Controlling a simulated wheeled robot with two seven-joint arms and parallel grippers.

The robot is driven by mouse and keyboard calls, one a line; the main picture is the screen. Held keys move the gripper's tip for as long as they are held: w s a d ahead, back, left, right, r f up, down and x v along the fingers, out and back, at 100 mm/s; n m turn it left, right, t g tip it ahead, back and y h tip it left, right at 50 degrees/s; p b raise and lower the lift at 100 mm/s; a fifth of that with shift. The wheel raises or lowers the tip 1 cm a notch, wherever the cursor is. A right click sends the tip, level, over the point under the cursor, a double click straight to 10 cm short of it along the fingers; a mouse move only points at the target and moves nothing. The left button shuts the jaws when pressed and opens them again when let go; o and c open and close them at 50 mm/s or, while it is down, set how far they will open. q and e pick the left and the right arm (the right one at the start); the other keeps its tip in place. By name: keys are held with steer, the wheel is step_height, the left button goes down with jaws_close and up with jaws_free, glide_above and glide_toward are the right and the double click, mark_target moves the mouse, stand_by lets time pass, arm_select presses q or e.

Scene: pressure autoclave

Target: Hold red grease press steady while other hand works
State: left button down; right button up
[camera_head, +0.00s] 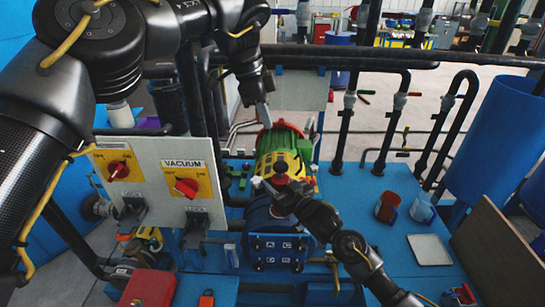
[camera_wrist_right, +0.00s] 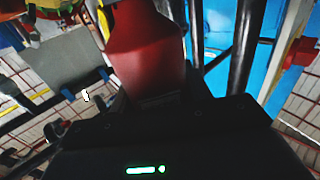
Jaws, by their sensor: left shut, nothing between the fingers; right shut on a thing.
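The red grease press (camera_wrist_right: 146,48) fills the upper middle of the right wrist view, close to the camera. My right gripper (camera_head: 272,186) is shut on it; the fingers are mostly hidden in the wrist view. In the head view a small dark red part (camera_head: 281,168) shows at this gripper, in front of the yellow and green motor (camera_head: 284,148). My left gripper (camera_head: 265,113) is shut and empty. It points down just above the motor's top, up and slightly left of my right gripper; contact cannot be told.
A panel marked VACUUM (camera_head: 183,163) with red knobs stands at the left. A red cup (camera_head: 387,207), a pale blue cup (camera_head: 421,208) and a pale tray (camera_head: 430,250) are on the blue deck at right. Dark pipes (camera_head: 346,125) rise behind. A red box (camera_head: 147,288) lies at front left.

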stand_by(0.4)
steer(key=o, duration=1.4)
steer(key=v, duration=1.2)
